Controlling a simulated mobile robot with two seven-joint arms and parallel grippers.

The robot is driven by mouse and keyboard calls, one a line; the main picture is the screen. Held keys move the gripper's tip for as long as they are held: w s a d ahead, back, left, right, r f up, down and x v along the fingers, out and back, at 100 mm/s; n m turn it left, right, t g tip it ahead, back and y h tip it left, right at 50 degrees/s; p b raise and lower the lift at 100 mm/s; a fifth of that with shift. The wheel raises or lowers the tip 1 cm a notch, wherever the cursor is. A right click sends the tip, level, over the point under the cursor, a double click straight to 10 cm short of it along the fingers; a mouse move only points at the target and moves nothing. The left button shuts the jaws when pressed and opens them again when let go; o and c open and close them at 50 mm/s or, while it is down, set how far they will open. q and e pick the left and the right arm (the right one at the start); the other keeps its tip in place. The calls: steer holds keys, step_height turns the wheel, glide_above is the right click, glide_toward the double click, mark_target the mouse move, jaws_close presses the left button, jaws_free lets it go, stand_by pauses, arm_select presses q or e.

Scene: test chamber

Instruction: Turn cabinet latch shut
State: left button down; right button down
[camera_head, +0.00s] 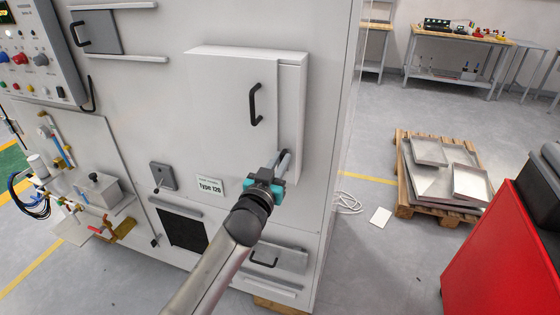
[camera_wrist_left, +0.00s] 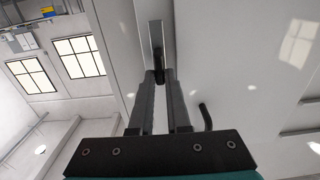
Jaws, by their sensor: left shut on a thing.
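The white wall cabinet (camera_head: 222,105) is in the head view, with its door flush against the body and a black handle (camera_head: 255,104) on it. The latch sits low at the door's right edge and is mostly hidden by my gripper there. In the left wrist view the latch (camera_wrist_left: 156,64) shows as a dark piece at the end of a metal strip. My left gripper (camera_head: 283,160) reaches up to it from below. In the left wrist view its two fingers (camera_wrist_left: 160,78) are closed around the latch's lower end. My right gripper is not in view.
The cabinet is fixed to a large grey test chamber (camera_head: 135,75) with a control panel (camera_head: 35,55) at left. At right stand a pallet (camera_head: 404,208) with metal trays and a red cabinet (camera_head: 500,245). Open floor (camera_head: 370,265) lies between.

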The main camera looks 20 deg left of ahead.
arm_select(q)
steer(key=shift+d+f+m+p, duration=0.15)
steer(key=shift+d+m+p, duration=0.05)
steer(key=shift+m, duration=2.75)
steer(key=shift+d+f+m+p, duration=0.15)
steer(key=shift+f+m, duration=0.05)
steer(key=shift+m, duration=2.7)
steer(key=shift+d+f+m+p, duration=0.15)
steer(key=shift+d+m+p, duration=0.05)
steer(key=shift+m, duration=2.75)
steer(key=c, duration=0.9)
jaws_free()
steer(key=shift+s, duration=0.1)
